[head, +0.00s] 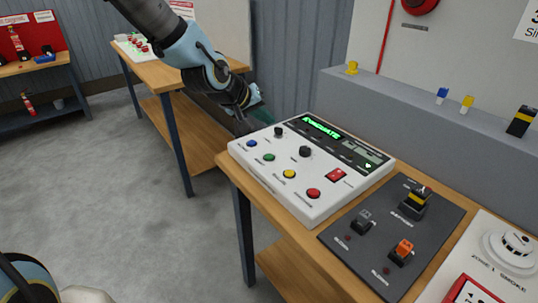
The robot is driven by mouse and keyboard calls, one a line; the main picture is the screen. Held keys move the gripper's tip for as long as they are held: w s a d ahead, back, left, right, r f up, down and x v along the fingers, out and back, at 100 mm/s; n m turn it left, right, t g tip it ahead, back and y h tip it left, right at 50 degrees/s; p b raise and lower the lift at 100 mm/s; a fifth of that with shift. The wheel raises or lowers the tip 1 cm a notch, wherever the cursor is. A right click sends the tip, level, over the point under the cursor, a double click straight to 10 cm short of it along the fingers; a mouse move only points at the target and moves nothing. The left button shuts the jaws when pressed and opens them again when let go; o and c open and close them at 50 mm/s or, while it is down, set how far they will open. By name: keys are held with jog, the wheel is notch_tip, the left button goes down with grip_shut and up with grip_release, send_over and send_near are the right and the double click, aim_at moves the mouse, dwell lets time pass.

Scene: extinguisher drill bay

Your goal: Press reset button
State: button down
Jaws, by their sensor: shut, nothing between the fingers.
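A white control panel (262,176) stands on the wooden bench in the head view. Along its front are a blue button (252,143), a green button (268,157), a yellow button (289,174) and a red button (313,193). Their labels are too small to read, so I cannot tell which is the reset button. Two black knobs, a red square switch (336,175) and a lit green display (321,127) are further back. My gripper (246,124) is at the panel's back left corner, shut and empty. Its fingertips are dark and hard to make out; I cannot tell whether they touch the panel.
A dark board (372,257) with several switches lies right of the panel. A smoke detector (508,247) sits further right. A grey ledge (430,115) with small yellow and blue items runs behind. Another wooden table (158,72) stands at the back left. The floor at left is clear.

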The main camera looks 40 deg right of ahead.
aim_at(267, 158)
jog(key=shift+f, duration=0.1)
dwell(0.3)
notch_tip(267, 158, down, 9)
jog(key=b, duration=0.7)
jog(key=shift+r, duration=0.2)
jog(key=shift+f+b, duration=0.1)
jog(key=shift+b, duration=0.2)
dwell(1.3)
jog(key=shift+f, duration=0.3)
jog(key=shift+f+b, duration=0.45)
jog(key=shift+b, duration=0.05)
dwell(0.6)
jog(key=shift+r, duration=0.1)
jog(key=shift+r+p, duration=0.75)
jog(key=shift+r, duration=0.05)
